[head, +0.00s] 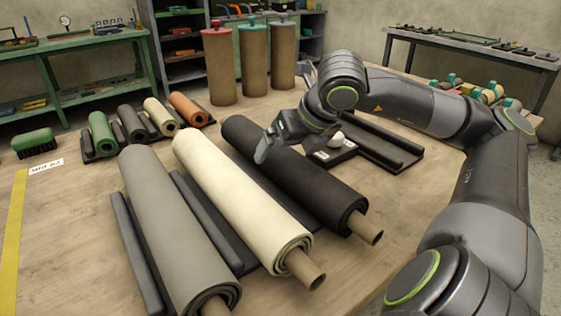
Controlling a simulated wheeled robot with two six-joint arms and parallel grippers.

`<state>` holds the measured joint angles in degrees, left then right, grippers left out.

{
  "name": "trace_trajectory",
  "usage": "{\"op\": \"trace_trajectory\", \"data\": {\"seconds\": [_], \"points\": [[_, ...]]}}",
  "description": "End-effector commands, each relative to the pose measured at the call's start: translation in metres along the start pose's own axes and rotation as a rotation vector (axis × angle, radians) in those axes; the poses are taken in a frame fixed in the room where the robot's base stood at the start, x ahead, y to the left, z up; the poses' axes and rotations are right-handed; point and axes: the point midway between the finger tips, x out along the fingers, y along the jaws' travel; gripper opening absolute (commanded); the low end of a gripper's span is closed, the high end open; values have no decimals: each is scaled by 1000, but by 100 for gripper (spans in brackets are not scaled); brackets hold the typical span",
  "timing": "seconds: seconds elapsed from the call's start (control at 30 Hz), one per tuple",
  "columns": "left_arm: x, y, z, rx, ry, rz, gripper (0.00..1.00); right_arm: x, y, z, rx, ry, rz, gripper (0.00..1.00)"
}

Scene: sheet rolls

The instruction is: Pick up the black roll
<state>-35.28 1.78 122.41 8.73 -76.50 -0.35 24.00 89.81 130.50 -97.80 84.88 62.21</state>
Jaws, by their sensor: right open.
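The large black roll (295,178) lies on the wooden table, slanting from upper left to lower right, with a brown core sticking out of its near end. A cream roll (240,190) lies to its left, and a grey roll (170,225) lies left of that. My right gripper (268,148) is open and empty over the upper middle part of the black roll. One finger shows pointing down; the wrist hides the other. I cannot tell whether the finger touches the roll. My left gripper is out of view.
Dark rails lie between the large rolls. An empty dark cradle (375,143) sits right of the black roll. Small rolls (157,117) and a green brush (35,143) lie at the back left. Brown cylinders (253,65) stand behind. Bare table shows at the front left.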

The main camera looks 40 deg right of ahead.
Motion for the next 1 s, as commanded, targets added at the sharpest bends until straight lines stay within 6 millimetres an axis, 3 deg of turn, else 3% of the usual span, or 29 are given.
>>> {"op": "trace_trajectory", "data": {"seconds": [0.37, 0.73, 1.0], "points": [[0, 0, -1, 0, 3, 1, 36, 30, 0, 0, 2, 1, 3, 100], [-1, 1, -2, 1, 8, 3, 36, 34, 0, 0, 1, 1, -1, 100], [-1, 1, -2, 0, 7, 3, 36, 33, 0, 0, 1, 1, -1, 65]]}}
